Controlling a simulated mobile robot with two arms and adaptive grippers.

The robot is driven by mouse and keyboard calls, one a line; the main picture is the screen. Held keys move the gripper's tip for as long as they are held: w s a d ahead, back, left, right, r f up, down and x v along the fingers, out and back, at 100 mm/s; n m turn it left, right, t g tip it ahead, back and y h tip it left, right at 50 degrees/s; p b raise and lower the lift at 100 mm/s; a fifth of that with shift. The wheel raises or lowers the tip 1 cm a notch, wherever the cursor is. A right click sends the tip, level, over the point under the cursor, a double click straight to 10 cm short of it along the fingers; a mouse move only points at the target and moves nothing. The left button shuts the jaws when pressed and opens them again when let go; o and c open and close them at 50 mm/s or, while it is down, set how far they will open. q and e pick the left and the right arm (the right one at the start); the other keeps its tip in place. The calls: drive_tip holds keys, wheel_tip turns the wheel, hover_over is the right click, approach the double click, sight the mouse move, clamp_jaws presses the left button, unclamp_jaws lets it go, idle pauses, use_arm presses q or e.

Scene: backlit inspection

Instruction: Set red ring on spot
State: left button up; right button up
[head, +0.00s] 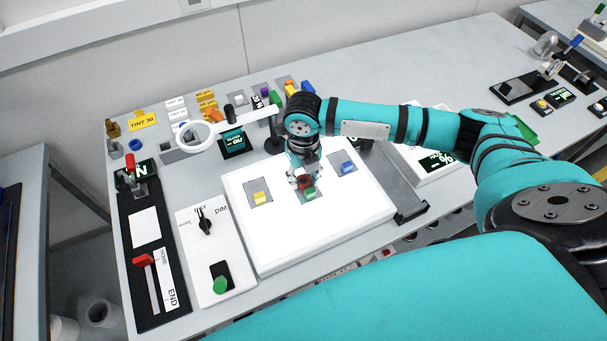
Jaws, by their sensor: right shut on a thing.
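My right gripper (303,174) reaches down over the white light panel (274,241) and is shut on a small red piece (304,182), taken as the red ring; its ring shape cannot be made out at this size. The red piece is right at a green piece (309,194) on the middle grey square, and whether they touch is unclear. A yellow piece (259,198) is on the left grey square and a blue piece (348,168) on the right one. The gripper's fingers partly hide the red piece. My left gripper is not in view.
A ring-shaped magnifier (195,137) on a white arm stands behind the panel's left side. A control plate with a black knob (205,222) and green button (221,285) is left of the panel. A red-handled slider (143,259) is farther left. Several small blocks stand behind.

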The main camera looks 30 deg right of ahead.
sight(303, 179)
drive_tip(key=shift+f, duration=0.15)
drive_tip(key=o, duration=0.8)
drive_tip(key=shift+r+b, duration=1.3)
drive_tip(key=shift+r, duration=4.85)
